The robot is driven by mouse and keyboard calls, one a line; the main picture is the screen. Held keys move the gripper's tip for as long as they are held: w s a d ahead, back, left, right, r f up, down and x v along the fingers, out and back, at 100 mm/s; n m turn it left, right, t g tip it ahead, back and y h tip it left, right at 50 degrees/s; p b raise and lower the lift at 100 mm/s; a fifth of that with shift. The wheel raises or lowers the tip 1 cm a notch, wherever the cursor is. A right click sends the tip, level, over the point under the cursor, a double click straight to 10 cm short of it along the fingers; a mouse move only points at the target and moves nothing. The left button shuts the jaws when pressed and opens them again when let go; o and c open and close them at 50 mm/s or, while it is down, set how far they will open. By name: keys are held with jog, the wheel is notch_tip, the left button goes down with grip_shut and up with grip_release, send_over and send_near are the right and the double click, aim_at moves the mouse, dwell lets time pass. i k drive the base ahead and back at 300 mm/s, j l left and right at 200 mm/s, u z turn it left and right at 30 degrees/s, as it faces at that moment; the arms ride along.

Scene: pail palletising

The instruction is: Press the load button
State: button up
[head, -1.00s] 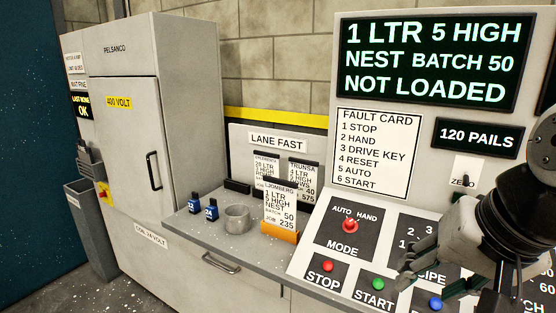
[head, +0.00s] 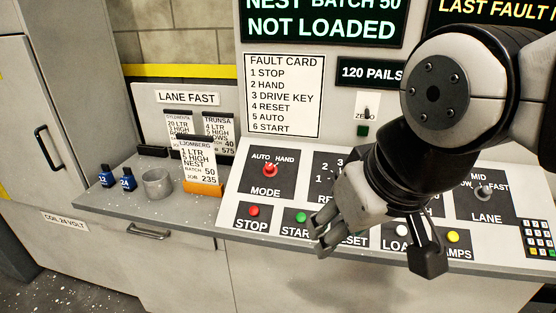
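The load button (head: 402,230) is a white round button on the sloped control panel. Its label shows only as "LOA", with the rest hidden behind my gripper's right finger. My gripper (head: 374,248) hangs in front of the panel's lower row with its two fingers spread wide and nothing between them. The left finger covers part of the reset label, and the black right finger stands just right of the load button. I cannot tell whether either finger touches the panel. The upper screen (head: 322,22) reads "NEST BATCH 50, NOT LOADED".
Stop (head: 253,211), start (head: 301,217) and yellow lamps (head: 453,237) buttons share the lower row. A cup (head: 158,183) and job cards (head: 200,165) stand on the left counter.

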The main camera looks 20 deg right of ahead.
aim_at(401, 231)
jog(key=z, duration=0.95)
jog(key=k+j+z, duration=0.1)
jog(key=k, duration=0.3)
jog(key=j, duration=0.1)
